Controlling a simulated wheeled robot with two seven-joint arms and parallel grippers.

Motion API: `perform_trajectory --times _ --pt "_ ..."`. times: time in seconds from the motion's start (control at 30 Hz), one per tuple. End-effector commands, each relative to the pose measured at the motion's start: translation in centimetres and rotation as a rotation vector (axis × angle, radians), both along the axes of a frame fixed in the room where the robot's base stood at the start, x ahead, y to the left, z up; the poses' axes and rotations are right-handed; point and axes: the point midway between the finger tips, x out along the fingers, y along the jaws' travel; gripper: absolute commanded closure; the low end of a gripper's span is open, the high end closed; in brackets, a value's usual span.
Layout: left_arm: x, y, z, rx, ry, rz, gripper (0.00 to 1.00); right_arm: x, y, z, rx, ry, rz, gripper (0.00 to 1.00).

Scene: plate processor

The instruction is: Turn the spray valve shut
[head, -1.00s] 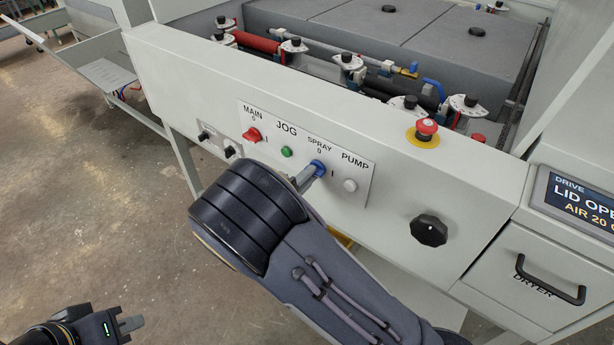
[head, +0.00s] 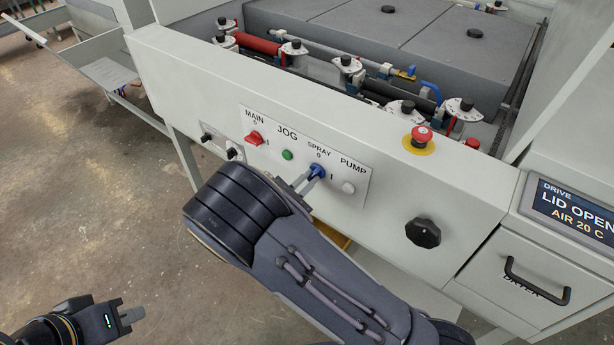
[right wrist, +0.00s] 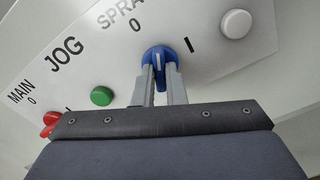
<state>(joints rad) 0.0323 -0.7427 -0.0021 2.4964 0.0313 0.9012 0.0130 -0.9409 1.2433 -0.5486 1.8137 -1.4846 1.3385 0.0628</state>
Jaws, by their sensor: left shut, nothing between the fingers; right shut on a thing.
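The spray valve is a blue rotary knob (head: 317,170) on the white control panel, under the label SPRAY with marks 0 and I. It also shows in the right wrist view (right wrist: 158,55), where its white line points up between 0 and I. My right gripper (head: 312,177) is shut on the knob, with one grey finger on each side of its grip in the right wrist view (right wrist: 160,80). My arm hides the area below the panel. My left gripper (head: 136,315) is shut and empty at the lower left, over the floor, far from the panel.
The red MAIN switch (head: 254,138), green JOG button (head: 288,155) and white PUMP button (head: 348,187) are close to the knob. A red emergency stop (head: 421,136) and a black knob (head: 423,233) are to the right. Free floor lies to the left.

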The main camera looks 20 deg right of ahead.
Motion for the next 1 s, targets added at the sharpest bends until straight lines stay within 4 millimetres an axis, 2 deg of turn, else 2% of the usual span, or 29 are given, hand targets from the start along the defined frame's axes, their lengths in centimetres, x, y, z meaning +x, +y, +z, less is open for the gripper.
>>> perform_trajectory --times 0.1,0.5,1.0 --pt "0.0 0.0 0.9 0.000 0.000 0.000 1.00 0.0 0.0 0.2 -0.065 0.084 -0.001 1.00" --pt "0.0 0.0 2.3 0.000 0.000 0.000 1.00 0.0 0.0 0.1 -0.230 0.296 0.000 1.00" --pt "0.0 0.0 2.6 0.000 0.000 0.000 1.00 0.0 0.0 0.0 -0.288 0.370 0.000 1.00"
